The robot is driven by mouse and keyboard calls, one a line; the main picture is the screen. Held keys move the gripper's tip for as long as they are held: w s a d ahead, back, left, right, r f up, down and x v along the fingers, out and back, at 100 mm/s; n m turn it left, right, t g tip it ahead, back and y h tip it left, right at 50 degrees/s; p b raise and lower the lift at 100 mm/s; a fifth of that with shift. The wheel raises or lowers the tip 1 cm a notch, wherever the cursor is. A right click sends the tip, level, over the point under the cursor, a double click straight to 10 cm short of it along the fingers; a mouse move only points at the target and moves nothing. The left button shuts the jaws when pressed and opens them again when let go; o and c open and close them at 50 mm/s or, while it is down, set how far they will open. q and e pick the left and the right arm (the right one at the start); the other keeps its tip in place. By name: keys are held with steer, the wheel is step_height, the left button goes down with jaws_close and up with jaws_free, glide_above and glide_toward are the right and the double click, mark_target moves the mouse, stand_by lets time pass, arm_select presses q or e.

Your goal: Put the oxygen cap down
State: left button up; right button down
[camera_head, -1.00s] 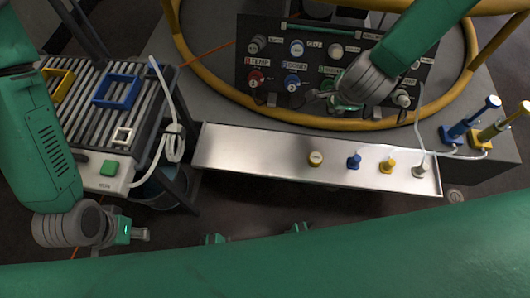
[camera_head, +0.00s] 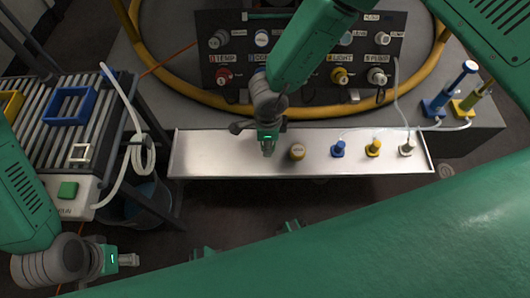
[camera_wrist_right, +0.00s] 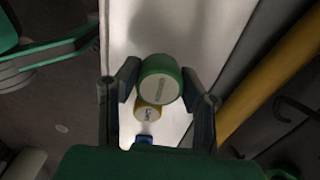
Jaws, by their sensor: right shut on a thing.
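The oxygen cap (camera_wrist_right: 161,80), a round green cap with a pale labelled top, sits between the two fingers of my right gripper (camera_wrist_right: 160,92) in the right wrist view. My right gripper (camera_head: 267,148) is shut on it over the left-middle part of the long metal tray (camera_head: 215,160). The gripper hides the cap in the head view. I cannot tell if the cap touches the tray. My left gripper (camera_head: 128,260) is at the lower left, away from the tray. I see it side-on, and its opening is unclear.
A yellow cap with a pale top (camera_head: 297,152) stands just right of my right gripper. A blue plug (camera_head: 338,150), a yellow plug (camera_head: 374,148) and a grey plug (camera_head: 407,148) stand farther right. The valve panel (camera_head: 300,75) is behind. The tray's left end is clear.

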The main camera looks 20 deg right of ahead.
steer(key=f+b, duration=0.1)
steer(key=f, duration=0.1)
steer(key=a+f+b, duration=0.1)
steer(key=f, duration=0.1)
steer(key=shift+f, duration=0.4)
steer(key=shift+d+r, duration=0.1)
steer(key=shift+d, duration=0.05)
steer(key=c, duration=1)
jaws_free()
steer(key=shift+d, duration=0.2)
